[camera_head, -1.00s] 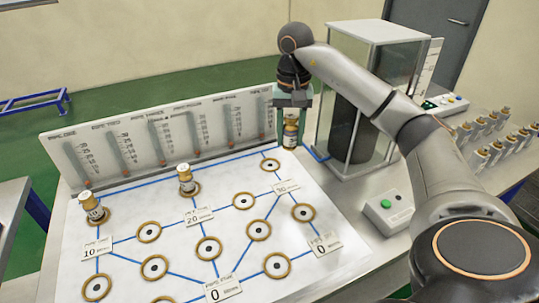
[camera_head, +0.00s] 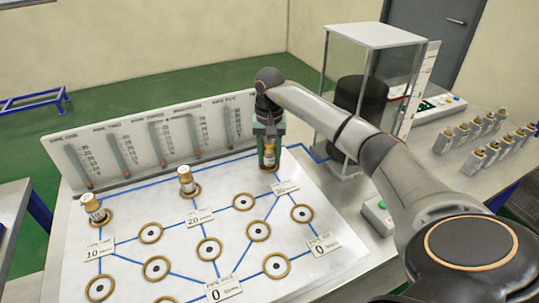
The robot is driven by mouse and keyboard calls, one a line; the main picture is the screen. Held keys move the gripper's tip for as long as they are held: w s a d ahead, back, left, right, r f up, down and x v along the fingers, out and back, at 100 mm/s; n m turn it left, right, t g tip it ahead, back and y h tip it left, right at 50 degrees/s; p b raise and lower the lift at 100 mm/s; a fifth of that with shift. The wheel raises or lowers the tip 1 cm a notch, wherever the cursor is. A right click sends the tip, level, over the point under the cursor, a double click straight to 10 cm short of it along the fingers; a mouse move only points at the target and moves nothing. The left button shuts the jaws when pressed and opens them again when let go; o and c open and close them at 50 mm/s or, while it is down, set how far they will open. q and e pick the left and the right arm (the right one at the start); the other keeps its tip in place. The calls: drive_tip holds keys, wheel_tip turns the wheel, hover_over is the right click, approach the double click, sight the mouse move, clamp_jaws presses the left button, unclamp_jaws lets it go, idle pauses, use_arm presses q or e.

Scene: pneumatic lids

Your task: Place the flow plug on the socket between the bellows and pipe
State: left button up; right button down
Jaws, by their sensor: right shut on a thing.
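My right gripper (camera_head: 268,143) points down at the upper right of the white board (camera_head: 225,270), shut on a small brass-and-white flow plug (camera_head: 269,157). The plug is upright at the socket at the end of the blue line that leads to the bellows case. The plug and fingers mostly hide this socket, and I cannot tell whether the plug is fully seated. The black bellows (camera_head: 360,105) is inside the clear case (camera_head: 338,70) to the right. Two similar plugs, one at the left (camera_head: 94,208) and one at the upper middle (camera_head: 187,180), stand on sockets. My left gripper is out of view.
Several empty ringed sockets, such as one in the middle (camera_head: 208,249), lie across the board. A gauge panel (camera_head: 110,155) stands behind it. Several spare plugs (camera_head: 480,155) stand at the right. A green-button box (camera_head: 378,212) is partly behind my arm.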

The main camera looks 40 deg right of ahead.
drive_tip(key=shift+f, duration=0.15)
drive_tip(key=shift+c, duration=2.2)
unclamp_jaws()
wheel_tip(320, 180, up, 12)
drive_tip(key=shift+r, duration=0.2)
